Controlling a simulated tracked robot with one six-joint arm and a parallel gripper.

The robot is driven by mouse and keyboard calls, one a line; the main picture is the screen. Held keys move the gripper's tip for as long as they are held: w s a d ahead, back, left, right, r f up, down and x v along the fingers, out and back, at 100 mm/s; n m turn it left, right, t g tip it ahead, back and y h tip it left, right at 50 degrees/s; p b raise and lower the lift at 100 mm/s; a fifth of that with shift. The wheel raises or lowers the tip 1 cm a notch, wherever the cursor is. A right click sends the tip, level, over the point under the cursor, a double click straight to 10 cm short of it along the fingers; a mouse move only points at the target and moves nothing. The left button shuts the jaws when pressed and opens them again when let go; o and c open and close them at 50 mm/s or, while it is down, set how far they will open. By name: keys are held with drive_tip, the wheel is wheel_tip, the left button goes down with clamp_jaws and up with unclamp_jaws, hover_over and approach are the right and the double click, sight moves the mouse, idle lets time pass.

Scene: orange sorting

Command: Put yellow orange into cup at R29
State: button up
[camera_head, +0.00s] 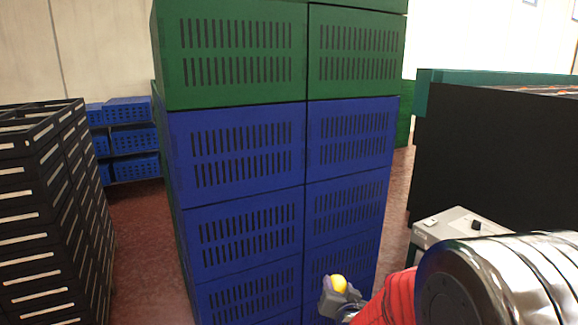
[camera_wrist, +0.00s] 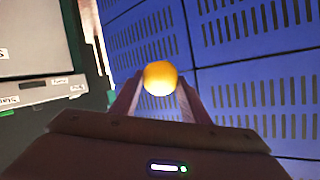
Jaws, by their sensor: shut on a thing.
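The yellow orange (camera_head: 339,283) is held at the end of my arm in the head view, in front of the blue crates. In the wrist view the orange (camera_wrist: 160,78) sits between the two fingertips of my gripper (camera_wrist: 156,88), which is shut on it. In the head view my gripper (camera_head: 336,293) is low and right of the middle, partly hidden by the arm behind it. I see no cup and no R29 label in either view.
A tall stack of blue crates (camera_head: 235,148) with green crates (camera_head: 230,50) on top fills the middle. Black crates (camera_head: 45,215) stand at the left. A dark machine (camera_head: 490,150) and a white box (camera_head: 458,225) are at the right. Red floor shows between.

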drive_tip(key=shift+d, duration=1.2)
drive_tip(key=shift+s, duration=0.1)
